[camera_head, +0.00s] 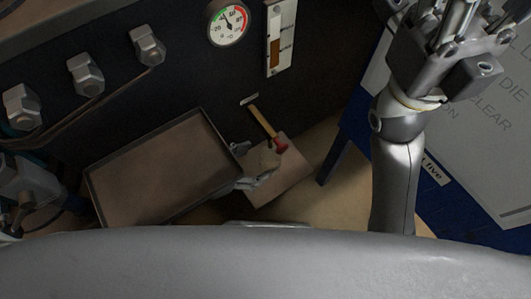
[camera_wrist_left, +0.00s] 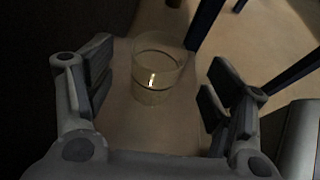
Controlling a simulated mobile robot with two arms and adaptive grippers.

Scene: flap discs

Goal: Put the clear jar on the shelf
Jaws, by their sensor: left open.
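The clear jar (camera_wrist_left: 157,70) stands upright on a tan surface in the left wrist view, ahead of and between the spread fingers of my left gripper (camera_wrist_left: 158,88). No finger visibly touches it. In the head view my left gripper (camera_head: 250,181) is small and partly hidden by the brown tray. A pale rounded shape beside its fingers, over a tan panel (camera_head: 290,180), may be the jar. My right gripper (camera_head: 455,20) is at the top right, its fingertips cut off by the frame. I cannot make out which surface is the shelf.
A dark-rimmed brown tray (camera_head: 160,172) lies left of the gripper. A wooden-handled tool with a red end (camera_head: 266,127) is just above. A dark panel carries a gauge (camera_head: 228,22) and several metal knobs (camera_head: 86,75). A blue-edged table (camera_head: 345,135) stands right.

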